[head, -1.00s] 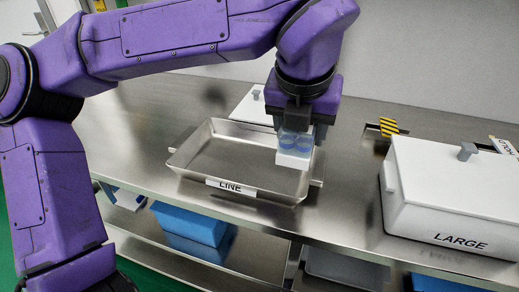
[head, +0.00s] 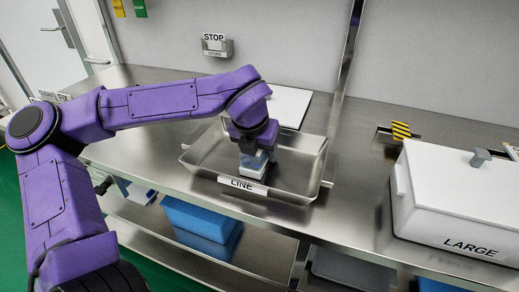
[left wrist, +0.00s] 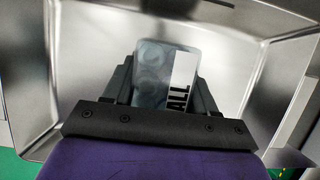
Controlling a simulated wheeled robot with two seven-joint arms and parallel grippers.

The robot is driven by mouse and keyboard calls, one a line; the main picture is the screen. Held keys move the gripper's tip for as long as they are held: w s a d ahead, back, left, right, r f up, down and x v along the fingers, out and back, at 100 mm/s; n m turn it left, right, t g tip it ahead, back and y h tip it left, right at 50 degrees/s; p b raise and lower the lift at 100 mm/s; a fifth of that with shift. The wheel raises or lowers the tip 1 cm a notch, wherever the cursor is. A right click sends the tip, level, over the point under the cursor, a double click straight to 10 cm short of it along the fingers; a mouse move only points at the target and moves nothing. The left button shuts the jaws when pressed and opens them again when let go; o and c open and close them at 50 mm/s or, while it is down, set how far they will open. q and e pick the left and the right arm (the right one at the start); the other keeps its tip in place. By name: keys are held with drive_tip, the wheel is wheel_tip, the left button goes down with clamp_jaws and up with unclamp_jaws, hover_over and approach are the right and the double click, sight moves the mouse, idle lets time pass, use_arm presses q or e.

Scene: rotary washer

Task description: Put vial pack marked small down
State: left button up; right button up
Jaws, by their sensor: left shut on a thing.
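The vial pack marked small (head: 252,168) is a small clear pack with a white base, low inside the metal tray labelled LINE (head: 302,160). In the left wrist view the pack (left wrist: 152,78) shows round vial tops and a white label with the letters "ALL" visible. My left gripper (head: 254,150) points down into the tray and is shut on the pack, its fingers on either side. The pack is near the tray's front wall; I cannot tell whether it touches the tray floor. My right gripper is not in view.
A white box marked LARGE (head: 445,205) with a grey-handled lid stands at the right. A white lid or panel (head: 290,103) lies behind the tray. A STOP holder (head: 215,45) is on the back wall. Blue bins (head: 200,225) sit on the lower shelf. Bench left of the tray is clear.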

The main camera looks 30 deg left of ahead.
use_arm(q)
drive_tip(key=shift+f, duration=0.15)
drive_tip(key=o, duration=1.1)
drive_tip(key=shift+r, duration=0.45)
drive_tip(key=v, duration=1.1)
drive_tip(key=shift+s+d+r+p, duration=0.15)
drive_tip(key=shift+s+r+p, duration=0.1)
drive_tip(key=shift+s+p, duration=0.15)
drive_tip(key=shift+w, duration=0.1)
